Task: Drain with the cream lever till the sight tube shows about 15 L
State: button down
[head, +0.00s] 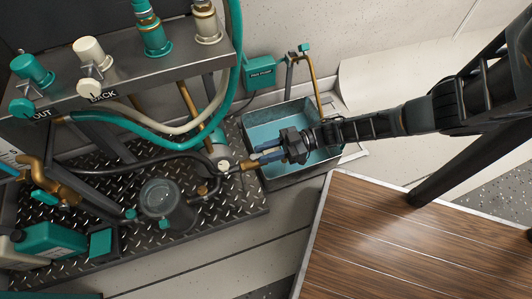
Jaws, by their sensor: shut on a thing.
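My gripper (258,159) reaches in from the right over the teal-filled metal tank. Its fingers are shut at the brass outlet (248,165), beside a round cream piece (223,165) that looks like the hub of the cream lever. The part between the fingers is mostly hidden, so the lever's angle cannot be read. No sight tube with a readable level or scale can be made out. The open rectangular tank (291,181) holds teal liquid, under my gripper.
A metal rack (150,75) with teal and cream fittings stands at the upper left, hoses hanging below. A black tread plate (225,205) carries a pump-like cylinder (162,198) and a teal canister (50,239). A bent brass pipe (313,75) stands behind the tank. A wooden top (400,240) fills the lower right.

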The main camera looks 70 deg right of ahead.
jog(key=shift+d+n+g+y, duration=0.1)
jog(key=shift+n+g+y, duration=0.2)
jog(key=c, duration=1)
grip_release()
jog(key=shift+v, duration=3.85)
